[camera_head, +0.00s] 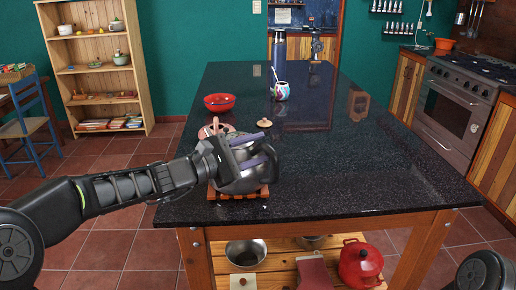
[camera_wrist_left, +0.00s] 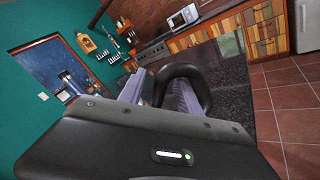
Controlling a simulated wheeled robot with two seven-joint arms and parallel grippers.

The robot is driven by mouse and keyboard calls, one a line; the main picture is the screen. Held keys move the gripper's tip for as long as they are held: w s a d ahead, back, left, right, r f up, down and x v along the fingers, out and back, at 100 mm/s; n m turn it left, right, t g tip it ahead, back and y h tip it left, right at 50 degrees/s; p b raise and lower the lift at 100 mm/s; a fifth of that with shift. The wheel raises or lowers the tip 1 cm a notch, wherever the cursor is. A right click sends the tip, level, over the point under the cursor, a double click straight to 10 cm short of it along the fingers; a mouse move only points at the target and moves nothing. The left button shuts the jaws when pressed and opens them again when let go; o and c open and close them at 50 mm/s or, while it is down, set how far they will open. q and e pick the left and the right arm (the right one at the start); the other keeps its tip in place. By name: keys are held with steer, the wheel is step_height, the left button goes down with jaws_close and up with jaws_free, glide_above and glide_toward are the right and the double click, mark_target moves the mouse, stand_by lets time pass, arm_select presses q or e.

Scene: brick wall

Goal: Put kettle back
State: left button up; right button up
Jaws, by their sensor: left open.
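The silver kettle (camera_head: 243,186) stands on a slatted wooden trivet (camera_head: 226,196) near the front left of the dark countertop. My left gripper (camera_head: 262,143) is over the top of the kettle and hides part of it. Its purple-lined fingers are open. In the left wrist view, the kettle's curved black handle (camera_wrist_left: 186,72) shows between the two fingers of the left gripper (camera_wrist_left: 160,88). I cannot tell whether the fingers touch the handle. My right gripper is not in view.
Behind the kettle stand a red bowl (camera_head: 219,102), a patterned cup (camera_head: 281,91) and a dark bottle (camera_head: 279,52). A small round wooden lid-like piece (camera_head: 264,122) lies nearby. The countertop (camera_head: 350,160) is clear to the right. A stove (camera_head: 449,102) stands far right.

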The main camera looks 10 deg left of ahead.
arm_select(q)
steer(key=shift+s+a, duration=0.15)
steer(key=shift+a, duration=0.1)
steer(key=b+v, duration=0.1)
steer(key=v, duration=1)
steer(key=shift+s, duration=0.2)
